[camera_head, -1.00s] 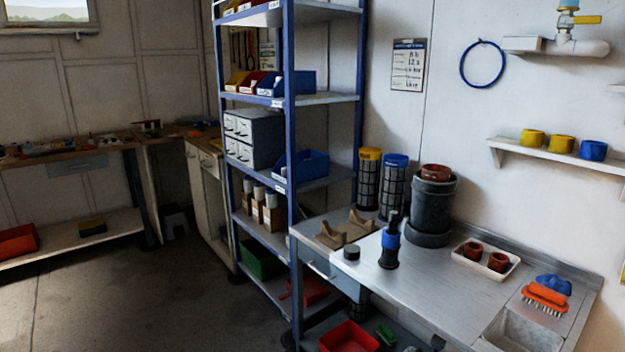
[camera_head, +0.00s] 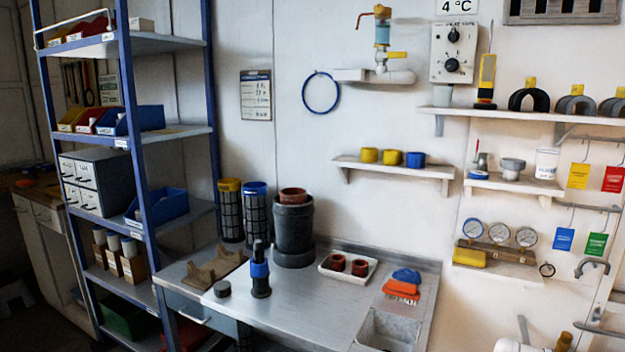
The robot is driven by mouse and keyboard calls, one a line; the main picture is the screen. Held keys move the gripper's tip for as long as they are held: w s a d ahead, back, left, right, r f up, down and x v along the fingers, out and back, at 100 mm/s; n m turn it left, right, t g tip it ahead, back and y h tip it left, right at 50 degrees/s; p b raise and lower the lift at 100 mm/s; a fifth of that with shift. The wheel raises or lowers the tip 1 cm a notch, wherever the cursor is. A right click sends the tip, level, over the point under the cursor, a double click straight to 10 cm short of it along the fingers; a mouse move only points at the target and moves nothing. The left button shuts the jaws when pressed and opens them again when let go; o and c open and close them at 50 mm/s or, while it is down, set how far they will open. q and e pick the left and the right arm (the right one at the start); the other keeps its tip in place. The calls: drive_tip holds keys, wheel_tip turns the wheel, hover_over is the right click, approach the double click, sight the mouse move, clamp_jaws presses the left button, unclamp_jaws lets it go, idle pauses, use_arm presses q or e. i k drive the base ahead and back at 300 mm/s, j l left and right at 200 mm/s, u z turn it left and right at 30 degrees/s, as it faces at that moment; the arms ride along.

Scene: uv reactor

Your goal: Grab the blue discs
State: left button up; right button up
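No item is plainly a set of blue discs. A short blue cylinder (camera_head: 415,160) sits on a small white wall shelf, to the right of two yellow ones (camera_head: 379,156). A black mesh cartridge with a blue cap (camera_head: 256,212) stands upright at the back of the steel bench, beside a yellow-capped one (camera_head: 230,210). A black upright tool with a blue collar (camera_head: 260,270) stands on the bench. A blue round-topped item (camera_head: 407,275) lies by an orange brush (camera_head: 401,290). Neither of my grippers is in view.
The steel bench (camera_head: 315,290) has a grey pot (camera_head: 294,232), a white tray (camera_head: 347,272) with two brown-red cups, a wooden cradle (camera_head: 215,268) and a sink (camera_head: 391,328). A blue-framed rack (camera_head: 142,140) stands left. The middle front of the bench is clear.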

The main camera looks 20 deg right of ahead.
sight(414, 159)
drive_tip(key=z, duration=1.3)
